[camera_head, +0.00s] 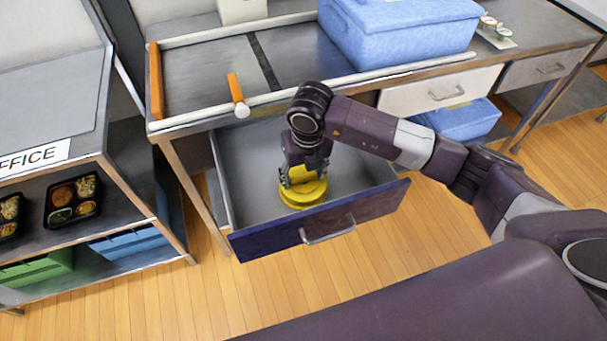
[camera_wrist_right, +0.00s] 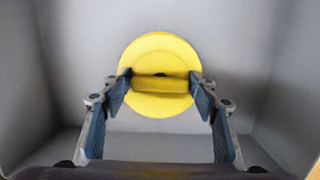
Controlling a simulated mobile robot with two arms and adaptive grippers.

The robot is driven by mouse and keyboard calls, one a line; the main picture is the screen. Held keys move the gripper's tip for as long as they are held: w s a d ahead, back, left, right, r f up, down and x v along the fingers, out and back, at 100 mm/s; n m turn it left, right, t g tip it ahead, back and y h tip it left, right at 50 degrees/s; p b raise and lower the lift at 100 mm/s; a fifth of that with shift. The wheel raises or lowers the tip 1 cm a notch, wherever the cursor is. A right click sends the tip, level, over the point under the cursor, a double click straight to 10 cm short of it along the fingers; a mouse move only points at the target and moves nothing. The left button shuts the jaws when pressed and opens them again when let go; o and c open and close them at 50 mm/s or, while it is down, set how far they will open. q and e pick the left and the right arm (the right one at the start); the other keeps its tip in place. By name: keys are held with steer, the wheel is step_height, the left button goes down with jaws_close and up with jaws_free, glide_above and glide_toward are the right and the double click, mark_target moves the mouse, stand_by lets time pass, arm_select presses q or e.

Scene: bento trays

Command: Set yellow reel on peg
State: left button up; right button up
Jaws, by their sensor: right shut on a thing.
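The yellow reel (camera_head: 303,194) is inside the open drawer, near its front panel. My right gripper (camera_head: 303,178) reaches down into the drawer and is shut on the reel's upper part. In the right wrist view the reel (camera_wrist_right: 160,60) shows a round yellow disc with a narrower block between the two fingers of my right gripper (camera_wrist_right: 161,88). I cannot tell whether the reel touches the drawer floor. An orange peg (camera_head: 235,88) with a white end stands out at the front of the table top. My left gripper is not in view.
The open drawer (camera_head: 368,201) has a dark blue front with a handle. A blue bin (camera_head: 400,32) stands at the right on the table. An orange bar (camera_head: 156,80) lies at the table's left edge. A shelf labelled OFFICE (camera_head: 35,157) with food trays (camera_head: 72,200) stands left.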

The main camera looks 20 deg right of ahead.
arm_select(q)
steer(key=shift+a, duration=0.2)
arm_select(e)
steer(key=o, duration=1.9)
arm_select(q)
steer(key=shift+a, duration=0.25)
arm_select(e)
steer(key=shift+r+p, duration=1.35)
steer(key=shift+r, duration=0.65)
arm_select(q)
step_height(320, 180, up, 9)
steer(key=p, duration=0.6)
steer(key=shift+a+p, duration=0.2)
steer(key=shift+p, duration=0.1)
arm_select(e)
step_height(320, 180, up, 11)
